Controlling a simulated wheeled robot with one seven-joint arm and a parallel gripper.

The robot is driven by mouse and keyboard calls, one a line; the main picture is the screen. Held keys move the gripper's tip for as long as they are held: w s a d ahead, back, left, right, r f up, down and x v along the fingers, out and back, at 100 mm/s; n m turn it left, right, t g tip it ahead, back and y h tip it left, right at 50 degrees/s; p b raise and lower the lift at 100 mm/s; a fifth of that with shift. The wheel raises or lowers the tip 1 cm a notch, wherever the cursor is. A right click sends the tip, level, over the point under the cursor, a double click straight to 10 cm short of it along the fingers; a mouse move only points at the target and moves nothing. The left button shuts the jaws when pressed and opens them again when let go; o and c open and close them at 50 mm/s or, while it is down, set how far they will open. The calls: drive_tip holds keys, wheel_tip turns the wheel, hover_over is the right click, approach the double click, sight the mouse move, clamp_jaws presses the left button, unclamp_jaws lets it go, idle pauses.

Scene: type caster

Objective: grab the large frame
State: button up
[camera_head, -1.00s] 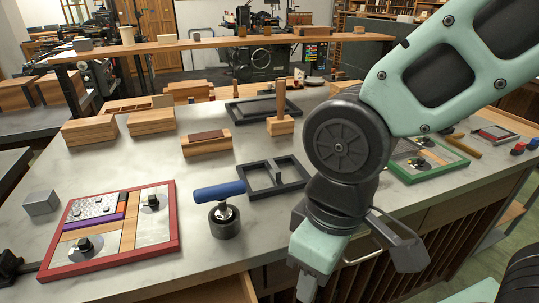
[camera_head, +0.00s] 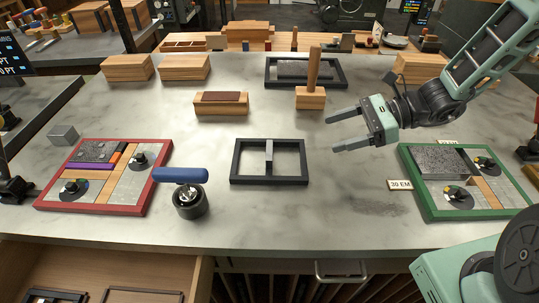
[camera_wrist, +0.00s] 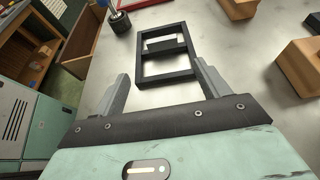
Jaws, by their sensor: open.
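A dark rectangular frame (camera_head: 237,160) with a crossbar lies flat mid-table. A wider dark frame (camera_head: 305,86) holding a grey slab lies farther back; which one is the large frame is not marked. My gripper (camera_head: 331,134) is open and empty above the table, right of the middle frame, its fingers pointing left. In the wrist view, the middle frame (camera_wrist: 165,78) lies ahead, between and beyond my open fingers (camera_wrist: 161,68). My gripper appears apart from both frames.
A red frame (camera_head: 92,209) with fitted pieces lies left, a green one (camera_head: 420,187) right. A wooden mallet (camera_head: 310,97) and a wooden block (camera_head: 221,107) stand behind. Table around the middle frame is mostly clear.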

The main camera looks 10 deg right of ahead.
drive_tip(key=p, duration=0.1)
approach(271, 150)
drive_tip(key=x, duration=0.4)
drive_tip(key=shift+p+x, duration=0.8)
drive_tip(key=shift+x, duration=2.45)
drive_tip(key=shift+d+f, duration=0.1)
drive_tip(key=shift+f, duration=0.05)
clamp_jaws()
